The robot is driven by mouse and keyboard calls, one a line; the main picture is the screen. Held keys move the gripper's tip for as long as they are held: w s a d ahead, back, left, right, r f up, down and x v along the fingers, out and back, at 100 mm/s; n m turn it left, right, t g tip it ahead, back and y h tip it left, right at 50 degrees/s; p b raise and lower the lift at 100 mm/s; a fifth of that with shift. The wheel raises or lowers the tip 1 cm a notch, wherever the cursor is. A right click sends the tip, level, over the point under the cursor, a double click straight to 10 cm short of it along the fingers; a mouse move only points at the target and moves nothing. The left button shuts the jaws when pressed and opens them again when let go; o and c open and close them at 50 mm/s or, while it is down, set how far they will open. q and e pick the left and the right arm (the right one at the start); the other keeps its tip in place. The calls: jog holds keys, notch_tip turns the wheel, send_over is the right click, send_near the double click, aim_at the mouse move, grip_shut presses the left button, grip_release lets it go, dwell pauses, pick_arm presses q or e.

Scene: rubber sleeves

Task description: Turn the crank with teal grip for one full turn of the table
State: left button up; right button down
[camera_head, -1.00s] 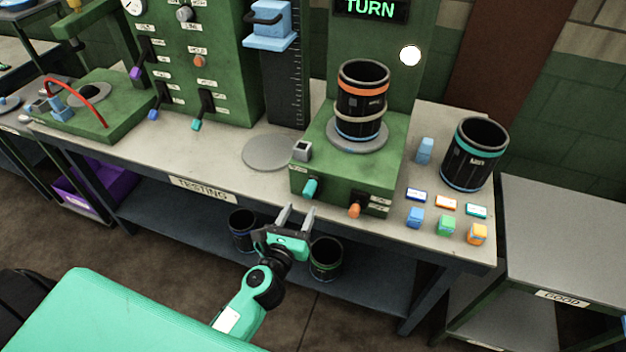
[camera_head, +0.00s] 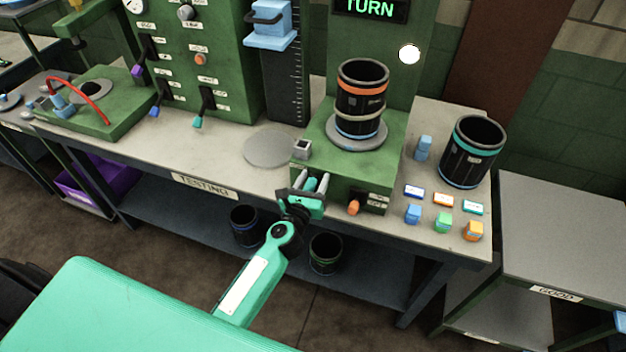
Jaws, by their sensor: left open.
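The crank's teal grip (camera_head: 311,185) sticks out from the front left of the green turntable box (camera_head: 342,178). My left gripper (camera_head: 312,181) is open at the box's front, with its two fingers on either side of the teal grip. I cannot tell whether they touch it. The round grey table (camera_head: 357,142) on the box carries a black sleeve (camera_head: 361,82) with an orange band on top and a pale band lower down. A green "TURN" sign (camera_head: 370,8) is lit above. My right gripper is out of view.
An orange-gripped crank (camera_head: 353,207) is close to the right of my left gripper. A black sleeve with a teal band (camera_head: 471,152) and several small coloured blocks stand to the right. Two dark sleeves stand on the lower shelf (camera_head: 180,210). A grey disc (camera_head: 270,149) lies left of the box.

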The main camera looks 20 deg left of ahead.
pick_arm(q)
jog(key=c, duration=1)
jog(key=shift+o, duration=0.2)
